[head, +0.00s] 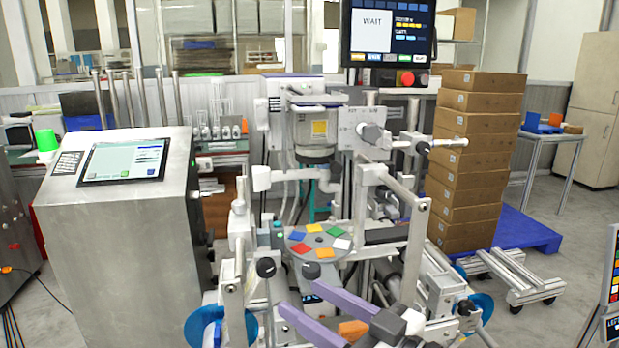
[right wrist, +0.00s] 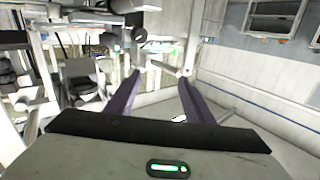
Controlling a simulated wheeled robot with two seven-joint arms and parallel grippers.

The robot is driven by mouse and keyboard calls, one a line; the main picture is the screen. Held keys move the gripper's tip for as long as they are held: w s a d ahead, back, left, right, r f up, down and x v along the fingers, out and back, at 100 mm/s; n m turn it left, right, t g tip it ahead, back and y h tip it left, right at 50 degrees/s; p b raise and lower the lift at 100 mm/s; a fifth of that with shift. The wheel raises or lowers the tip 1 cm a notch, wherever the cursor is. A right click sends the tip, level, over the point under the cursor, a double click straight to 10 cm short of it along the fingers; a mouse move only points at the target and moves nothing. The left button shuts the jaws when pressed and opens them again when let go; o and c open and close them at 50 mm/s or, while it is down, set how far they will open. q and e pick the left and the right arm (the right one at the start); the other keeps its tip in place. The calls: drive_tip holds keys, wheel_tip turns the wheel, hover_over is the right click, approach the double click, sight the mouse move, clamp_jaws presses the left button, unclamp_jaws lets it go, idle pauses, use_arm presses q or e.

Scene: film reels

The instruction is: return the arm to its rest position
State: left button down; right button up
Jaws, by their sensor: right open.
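My right gripper (head: 298,295) shows at the bottom middle of the head view. Its two purple fingers are parallel, spread apart and point up and left, in front of the machine frame. In the right wrist view the fingers (right wrist: 160,78) stand wide apart with nothing held between them. The right arm's upper links are mostly outside the head view. My left gripper is not seen in either view.
A machine with a round disc (head: 320,243) of coloured squares stands close beyond the fingers. Blue reels (head: 205,328) sit low at its sides. A metal cabinet (head: 120,225) is at left. Stacked cardboard boxes (head: 470,165) stand at right. A screen (head: 388,30) reads WAIT.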

drive_tip(key=s+d+f+m+h, duration=0.2)
drive_tip(key=d+f, duration=0.1)
drive_tip(key=f, duration=0.5)
drive_tip(key=s+d+f+m+h, duration=0.1)
drive_tip(key=s+d+f+h, duration=0.1)
drive_tip(key=f, duration=0.6)
drive_tip(key=s+d+f+m+h, duration=0.2)
drive_tip(key=s+d+f+h, duration=0.1)
drive_tip(key=f, duration=0.5)
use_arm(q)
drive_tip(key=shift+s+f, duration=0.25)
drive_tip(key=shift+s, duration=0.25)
use_arm(e)
drive_tip(key=s+d+f+g+h, duration=0.1)
drive_tip(key=s+d+f, duration=0.2)
drive_tip(key=s+f, duration=0.4)
drive_tip(key=s+d+f+m+g+h, duration=0.1)
drive_tip(key=s+d+f+g+h, duration=0.1)
drive_tip(key=s+d+f, duration=0.2)
wheel_tip(320, 180, down, 3)
drive_tip(key=s, duration=0.3)
drive_tip(key=shift+d+m+h, duration=0.15)
drive_tip(key=shift+m+h, duration=0.15)
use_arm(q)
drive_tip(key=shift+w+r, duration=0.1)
use_arm(e)
drive_tip(key=shift+w, duration=0.1)
